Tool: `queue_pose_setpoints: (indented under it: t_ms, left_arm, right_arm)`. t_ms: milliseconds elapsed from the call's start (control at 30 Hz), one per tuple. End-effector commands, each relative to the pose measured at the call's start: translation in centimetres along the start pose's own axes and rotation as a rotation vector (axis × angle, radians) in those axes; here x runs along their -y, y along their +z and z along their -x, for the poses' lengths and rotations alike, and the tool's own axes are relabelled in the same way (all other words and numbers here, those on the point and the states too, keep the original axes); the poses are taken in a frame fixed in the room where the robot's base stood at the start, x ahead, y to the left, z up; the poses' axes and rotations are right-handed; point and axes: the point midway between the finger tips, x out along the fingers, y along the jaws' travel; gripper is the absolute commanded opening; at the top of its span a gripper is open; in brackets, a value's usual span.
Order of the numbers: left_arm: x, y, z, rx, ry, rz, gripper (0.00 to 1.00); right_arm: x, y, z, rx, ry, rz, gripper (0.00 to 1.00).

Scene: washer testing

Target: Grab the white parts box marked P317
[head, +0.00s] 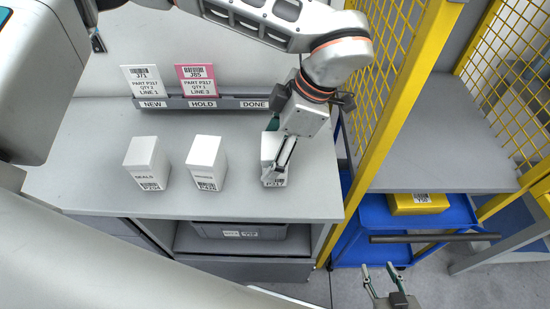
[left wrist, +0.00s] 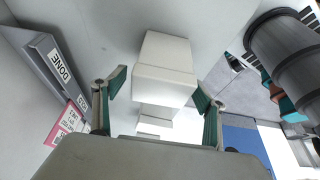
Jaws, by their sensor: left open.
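The white parts box marked P317 (head: 276,184) stands upright on the grey bench, rightmost of three white boxes. My left gripper (head: 277,158) is above and in front of it and hides part of it. In the left wrist view the white box (left wrist: 165,68) lies ahead, between the spread fingers of the left gripper (left wrist: 160,92); I cannot tell whether they touch it. My right gripper (head: 383,277) is open and empty at the lower right, away from the bench.
White boxes marked SEALS (head: 145,164) and P431 (head: 205,162) stand left of P317. A card rail (head: 178,103) with two cards runs along the back. A yellow mesh fence (head: 385,100) bounds the bench's right side. A blue cart (head: 345,235) holds a yellow bin (head: 415,205).

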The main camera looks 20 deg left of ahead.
Motion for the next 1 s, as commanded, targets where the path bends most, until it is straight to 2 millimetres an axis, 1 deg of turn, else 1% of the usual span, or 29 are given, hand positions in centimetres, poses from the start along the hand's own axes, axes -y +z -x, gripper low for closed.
queue_pose_setpoints:
  t_ms: [33, 100, 200, 300, 500, 567, 600, 667, 700, 1000]
  left_arm:
    - [0.2, 0.1, -0.9, -0.002, -0.005, -0.001, 0.72]
    - [0.2, 0.2, -1.9, -0.001, -0.004, 0.000, 0.72]
    - [0.2, 0.2, -2.8, 0.000, -0.002, -0.001, 0.72]
    - [0.2, 0.2, -3.3, 0.001, -0.001, 0.000, 0.72]
    - [0.2, 0.2, -3.3, 0.001, 0.000, 0.000, 0.72]
    - [0.2, 0.2, -3.3, 0.000, 0.000, 0.000, 0.56]
    - [0.2, 0.2, -3.3, 0.001, 0.000, 0.000, 0.46]
    - [0.2, 0.2, -3.3, 0.000, 0.000, 0.000, 0.30]
    - [0.2, 0.2, -3.3, 0.000, 0.000, 0.000, 0.24]
    - [0.2, 0.2, -3.1, 0.001, 0.000, 0.001, 0.24]
  right_arm:
    - [-0.1, 0.0, 0.0, 0.000, 0.001, 0.000, 0.40]
    - [-0.1, 0.0, 0.0, 0.001, 0.001, 0.000, 0.40]
    - [-0.1, 0.1, 0.0, 0.002, 0.001, 0.000, 0.40]
    - [-0.1, 0.1, 0.0, 0.003, 0.001, 0.000, 0.40]
    - [-0.1, 0.2, -0.1, 0.004, 0.001, 0.000, 0.40]
    - [-0.1, 0.2, -0.1, 0.004, 0.001, 0.000, 0.40]
    - [-0.1, 0.2, -0.1, 0.004, 0.001, 0.000, 0.40]
    - [-0.1, 0.2, -0.1, 0.004, 0.001, 0.000, 0.40]
    - [-0.1, 0.2, -0.1, 0.004, 0.001, 0.000, 0.40]
    - [-0.1, 0.2, -0.1, 0.004, 0.001, 0.000, 0.40]
